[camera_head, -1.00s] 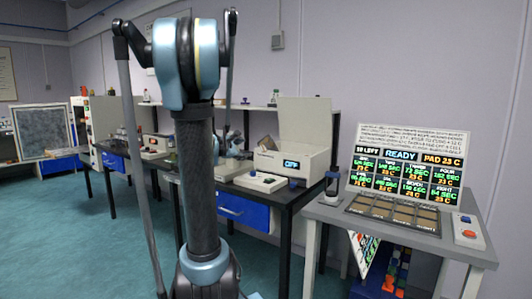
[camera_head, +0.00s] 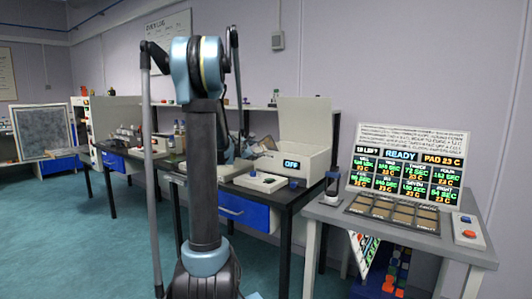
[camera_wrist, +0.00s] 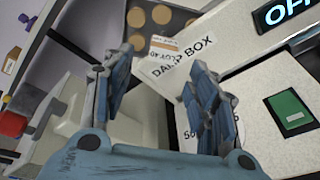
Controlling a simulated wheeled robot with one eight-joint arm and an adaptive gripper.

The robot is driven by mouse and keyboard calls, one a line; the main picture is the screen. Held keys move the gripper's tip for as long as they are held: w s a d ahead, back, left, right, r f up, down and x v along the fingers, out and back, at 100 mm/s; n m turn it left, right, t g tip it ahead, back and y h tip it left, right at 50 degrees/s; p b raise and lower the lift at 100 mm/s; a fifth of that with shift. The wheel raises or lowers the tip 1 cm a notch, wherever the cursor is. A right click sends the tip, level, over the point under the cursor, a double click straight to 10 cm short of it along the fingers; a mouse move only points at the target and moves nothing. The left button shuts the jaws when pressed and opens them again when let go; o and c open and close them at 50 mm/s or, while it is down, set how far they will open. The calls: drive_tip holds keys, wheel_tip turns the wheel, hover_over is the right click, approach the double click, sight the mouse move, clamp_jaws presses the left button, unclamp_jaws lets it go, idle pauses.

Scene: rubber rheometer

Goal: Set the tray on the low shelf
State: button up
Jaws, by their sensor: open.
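A dark tray (camera_wrist: 183,18) with several round tan discs in it shows at the top of the wrist view, cut off by the edge. In the head view my gripper is mostly hidden behind my arm, over the black-topped bench. I cannot tell which surface is the low shelf; a long pale shelf (camera_head: 262,107) runs along the back wall.
A white machine with an "OFF" display (camera_head: 305,157) and raised lid stands on the bench, beside a small control box (camera_head: 260,182). At right, a grey table (camera_head: 400,232) bears a "READY" board (camera_head: 408,165) and a pad of brown squares. Open floor lies at left.

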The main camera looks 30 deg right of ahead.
sight(265, 149)
drive_tip(key=shift+x, duration=2.8)
drive_tip(key=shift+s+f, duration=0.1)
clamp_jaws()
